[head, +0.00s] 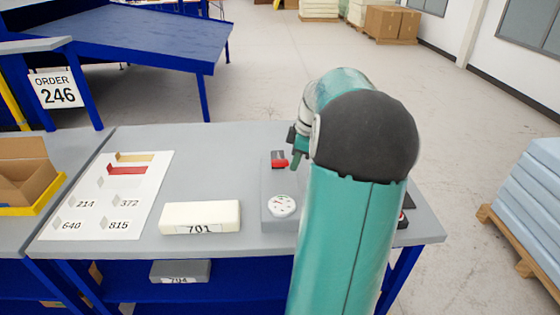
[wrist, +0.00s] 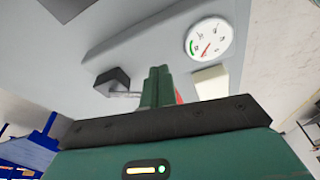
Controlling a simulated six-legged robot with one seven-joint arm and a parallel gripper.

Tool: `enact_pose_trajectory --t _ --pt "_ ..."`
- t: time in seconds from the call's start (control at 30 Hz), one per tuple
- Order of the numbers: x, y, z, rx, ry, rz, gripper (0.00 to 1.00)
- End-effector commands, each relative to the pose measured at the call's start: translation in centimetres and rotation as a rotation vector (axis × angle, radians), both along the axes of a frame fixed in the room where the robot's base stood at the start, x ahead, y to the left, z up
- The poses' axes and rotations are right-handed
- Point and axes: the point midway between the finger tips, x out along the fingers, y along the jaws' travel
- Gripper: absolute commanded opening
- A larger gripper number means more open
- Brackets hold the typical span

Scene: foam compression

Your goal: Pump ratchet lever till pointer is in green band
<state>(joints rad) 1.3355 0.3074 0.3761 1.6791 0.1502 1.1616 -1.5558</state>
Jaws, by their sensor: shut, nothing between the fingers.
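The round white gauge (head: 282,205) sits on a grey fixture at the right of the table. In the wrist view the gauge (wrist: 209,38) shows a green band at its left edge, and its short red pointer lies apart from that band. A dark block with a thin metal rod (wrist: 122,94), probably the lever, is left of my fingers. My gripper (wrist: 157,72) is shut and empty, with its tips over the fixture; in the head view it (head: 296,158) is partly hidden by my arm. A red part (head: 280,161) is close to it and shows behind a finger in the wrist view.
A cream foam block (head: 200,217) marked 701 lies left of the fixture. A white sheet (head: 85,220) with numbered marks covers the table's left part. A cardboard box (head: 28,168) stands further left. Bare grey tabletop (head: 215,165) lies behind the foam block.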

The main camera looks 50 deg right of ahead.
Motion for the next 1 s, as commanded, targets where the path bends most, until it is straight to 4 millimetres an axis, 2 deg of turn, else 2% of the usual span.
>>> enact_pose_trajectory --t 0.17,0.6,0.8,1.0 --pt "-0.5 -0.3 2.4 -0.004 -0.001 -0.001 0.00" --pt "-2.4 -1.4 11.3 -0.002 -0.001 0.001 0.00" --pt "-2.8 -1.7 13.0 0.000 0.000 0.001 0.00" --pt "-2.8 -1.6 13.1 0.001 0.000 0.001 0.00"
